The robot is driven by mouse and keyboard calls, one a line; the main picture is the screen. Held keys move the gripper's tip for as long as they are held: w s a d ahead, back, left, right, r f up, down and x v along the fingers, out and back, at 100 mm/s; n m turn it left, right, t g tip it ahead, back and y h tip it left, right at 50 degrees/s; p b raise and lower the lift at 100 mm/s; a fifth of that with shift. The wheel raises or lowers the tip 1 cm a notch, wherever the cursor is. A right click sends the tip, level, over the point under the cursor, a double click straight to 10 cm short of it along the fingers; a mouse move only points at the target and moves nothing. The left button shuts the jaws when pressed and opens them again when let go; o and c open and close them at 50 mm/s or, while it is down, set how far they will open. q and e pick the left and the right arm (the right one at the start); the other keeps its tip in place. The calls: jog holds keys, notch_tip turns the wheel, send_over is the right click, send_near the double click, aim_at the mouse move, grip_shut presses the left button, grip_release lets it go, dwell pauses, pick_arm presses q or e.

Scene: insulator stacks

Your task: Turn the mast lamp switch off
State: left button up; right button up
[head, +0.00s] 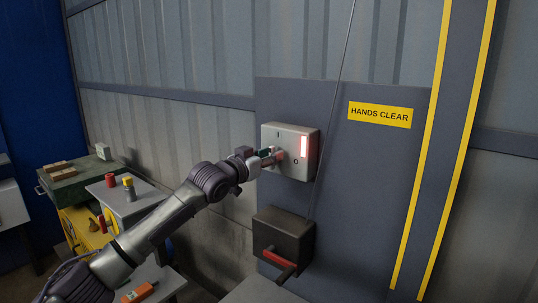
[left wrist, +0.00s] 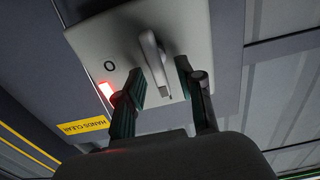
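The lamp switch is a pale grey box (head: 298,133) on the wall panel, marked I at upper left and O at lower right. A red light strip (head: 304,146) glows on its right side; its glow also shows in the left wrist view (left wrist: 106,91). My left gripper (head: 273,157) is in front of the box and hides most of the switch lever in the head view. In the left wrist view the metal lever (left wrist: 154,62) lies between the two spread dark fingers of my left gripper (left wrist: 159,84). Contact cannot be told. My right gripper is out of view.
A yellow HANDS CLEAR sign (head: 380,114) is right of the switch. Below the switch is a dark box (head: 283,233) with a red-handled lever (head: 279,259); a thin cable (head: 331,120) runs up from it. A cart (head: 145,204) with small items stands left.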

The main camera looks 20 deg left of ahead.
pick_arm(q)
grip_shut()
jog(key=shift+m+p, duration=0.45)
jog(key=shift+m, duration=0.15)
jog(key=m+p, duration=0.2)
jog(key=m, duration=0.3)
jog(key=d+f+m+p, duration=0.1)
jog(key=m+p, duration=0.2)
jog(key=m, duration=0.3)
jog(key=f+m+p, duration=0.1)
jog(key=m+p, duration=0.2)
jog(key=m, duration=0.2)
jog(key=shift+s+d+m, duration=0.3)
jog(key=shift+d, duration=0.05)
dwell(0.5)
grip_release()
jog(key=shift+a, duration=0.1)
